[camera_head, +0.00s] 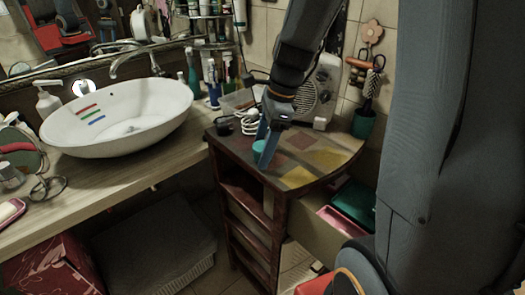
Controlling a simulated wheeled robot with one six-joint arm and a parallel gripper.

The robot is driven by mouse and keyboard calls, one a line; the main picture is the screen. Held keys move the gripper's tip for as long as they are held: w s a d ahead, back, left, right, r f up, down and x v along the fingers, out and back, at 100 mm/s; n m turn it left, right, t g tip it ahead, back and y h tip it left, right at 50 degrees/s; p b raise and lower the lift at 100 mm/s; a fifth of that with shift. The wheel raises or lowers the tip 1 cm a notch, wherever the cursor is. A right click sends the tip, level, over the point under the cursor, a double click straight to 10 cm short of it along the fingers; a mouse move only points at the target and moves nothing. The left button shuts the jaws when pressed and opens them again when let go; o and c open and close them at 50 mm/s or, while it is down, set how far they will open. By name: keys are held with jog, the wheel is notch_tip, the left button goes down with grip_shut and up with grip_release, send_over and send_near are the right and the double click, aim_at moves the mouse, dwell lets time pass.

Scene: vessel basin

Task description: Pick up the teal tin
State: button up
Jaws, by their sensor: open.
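A small teal tin (257,149) stands on the patterned top of a dark wooden cabinet (300,178), near its left front edge. My gripper (266,150) reaches down from above at the tin, with its blue finger in front of the tin's right side. The gripper is open. Part of the tin is hidden behind the finger, and I cannot tell whether they touch.
A coiled white cord (247,122), a dark small object (223,126) and a pale radio (318,92) stand behind. A dark teal cup (363,124) stands at the right. A white basin (118,118) is left. An open drawer (325,232) juts out below.

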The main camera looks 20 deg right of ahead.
jog(key=shift+f, duration=0.15)
jog(key=c, duration=1.1)
jog(key=shift+c, duration=0.2)
